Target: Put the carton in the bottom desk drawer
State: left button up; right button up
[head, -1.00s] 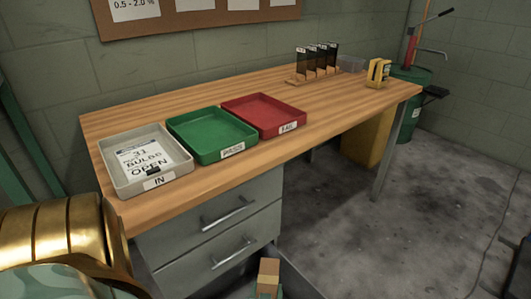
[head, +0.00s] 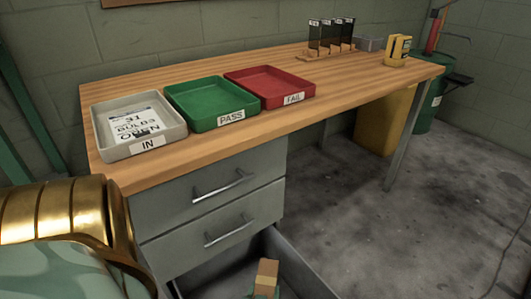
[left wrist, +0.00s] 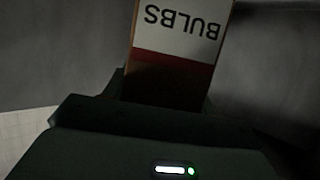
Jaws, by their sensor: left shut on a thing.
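The carton (head: 267,270) is a small tan and brown box, seen at the bottom of the head view. In the left wrist view the carton (left wrist: 178,50) shows a white label reading BULBS, upside down, and a dark red band. My left gripper (head: 264,291) is shut on its lower end in that view. The bottom desk drawer (head: 300,262) is pulled open, its grey walls around the carton in the picture. I cannot tell whether the carton is above the drawer floor or touching it. My right gripper is not in view.
Two shut drawers (head: 210,190) sit above the open one, with bar handles. The wooden desk (head: 340,100) carries a grey IN tray (head: 165,146), a green PASS tray (head: 185,92) and a red FAIL tray (head: 300,86). The floor right of the drawer is clear.

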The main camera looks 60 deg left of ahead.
pick_arm(q)
jog(key=shift+f, duration=0.1)
jog(key=shift+f, duration=0.5)
jog(key=o, duration=1.1)
jog(key=shift+o, duration=0.2)
jog(key=shift+r, duration=0.5)
jog(key=p+v, duration=0.2)
jog(key=v, duration=0.5)
jog(key=shift+s+d+r+p, duration=0.15)
jog(key=shift+d+r+p, duration=0.1)
jog(key=shift+p, duration=0.1)
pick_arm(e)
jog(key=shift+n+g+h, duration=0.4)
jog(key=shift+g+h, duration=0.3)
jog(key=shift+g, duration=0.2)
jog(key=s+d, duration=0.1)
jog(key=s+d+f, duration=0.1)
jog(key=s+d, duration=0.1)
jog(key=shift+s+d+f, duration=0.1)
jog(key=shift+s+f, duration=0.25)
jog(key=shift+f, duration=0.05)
